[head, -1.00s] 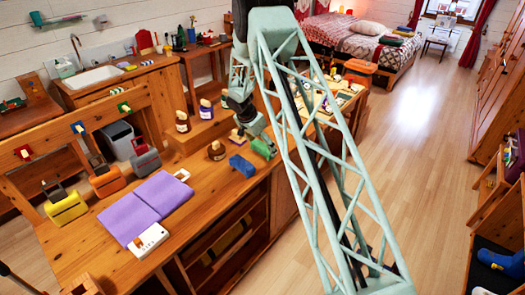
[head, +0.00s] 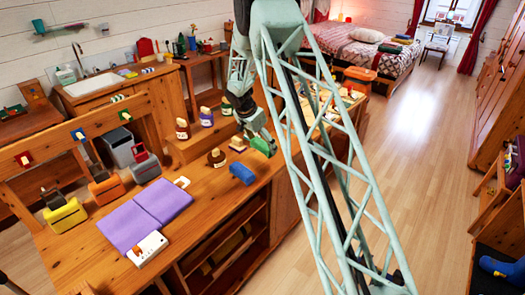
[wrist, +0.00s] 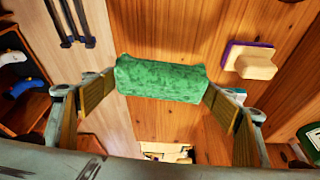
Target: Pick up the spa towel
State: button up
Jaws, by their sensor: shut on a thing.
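The spa towel, a green fuzzy roll (head: 263,146), is held between the fingers of my gripper (head: 256,130) over the wooden bench. In the wrist view the green towel (wrist: 160,80) spans the gap between the two fingertips of my gripper (wrist: 158,84), with a finger pad at each end. The gripper is shut on it. The towel appears slightly above the bench, though the gap under it is hard to see.
A blue roll (head: 242,173) lies on the bench in front. A cream-and-purple block (wrist: 250,60) sits beside the towel.

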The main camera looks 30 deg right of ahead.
aim_at(264, 142)
jog(key=shift+r, duration=2)
